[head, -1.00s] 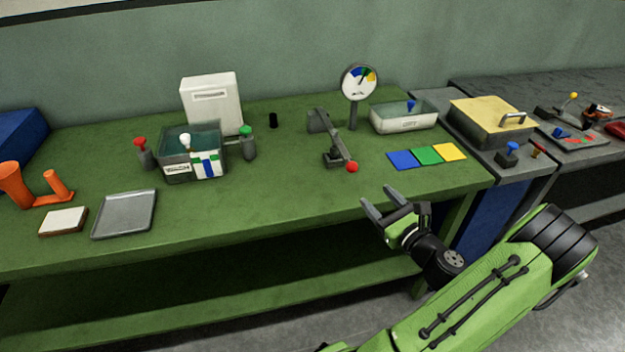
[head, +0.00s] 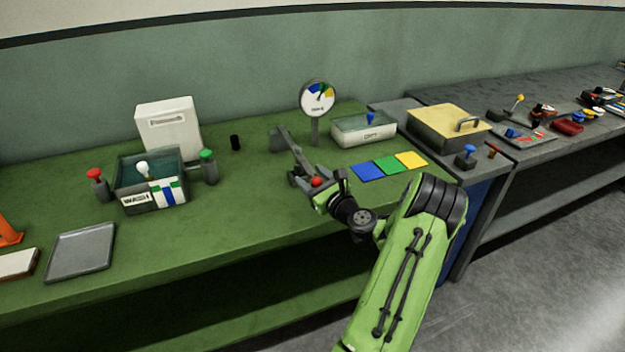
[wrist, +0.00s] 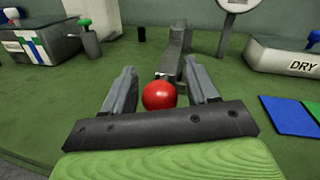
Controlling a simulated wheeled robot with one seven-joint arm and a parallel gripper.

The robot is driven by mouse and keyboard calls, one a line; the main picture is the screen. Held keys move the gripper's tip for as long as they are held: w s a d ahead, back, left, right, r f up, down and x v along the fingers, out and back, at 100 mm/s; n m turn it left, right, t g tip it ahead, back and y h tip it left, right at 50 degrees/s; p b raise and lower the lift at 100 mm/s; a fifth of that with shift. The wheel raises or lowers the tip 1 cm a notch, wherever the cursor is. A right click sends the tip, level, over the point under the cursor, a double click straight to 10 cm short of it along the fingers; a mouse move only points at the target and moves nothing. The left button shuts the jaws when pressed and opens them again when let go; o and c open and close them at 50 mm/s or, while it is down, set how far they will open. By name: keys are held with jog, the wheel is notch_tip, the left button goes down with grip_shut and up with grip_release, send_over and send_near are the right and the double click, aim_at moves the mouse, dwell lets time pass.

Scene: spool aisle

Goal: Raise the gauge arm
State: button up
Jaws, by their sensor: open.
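The gauge arm (head: 292,151) is a grey lever on the green bench, with a red ball (head: 316,182) at its near, low end. In the wrist view the red ball (wrist: 159,96) sits between the two fingers of my gripper (wrist: 164,88), with a small gap visible on each side. The grey arm (wrist: 174,58) runs away behind it. My gripper (head: 312,190) is open around the ball in the head view, where its fingers are partly hidden. A round dial (head: 318,98) with coloured sectors stands on a post behind the arm.
Blue, green and yellow squares (head: 387,166) lie right of the gripper. A DRY tray (head: 350,131) stands behind them. A WASH tank (head: 130,182) with red and green knobs is at left. A yellow-lidded box (head: 440,125) is at right.

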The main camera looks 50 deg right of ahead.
grip_shut()
dwell(0.3)
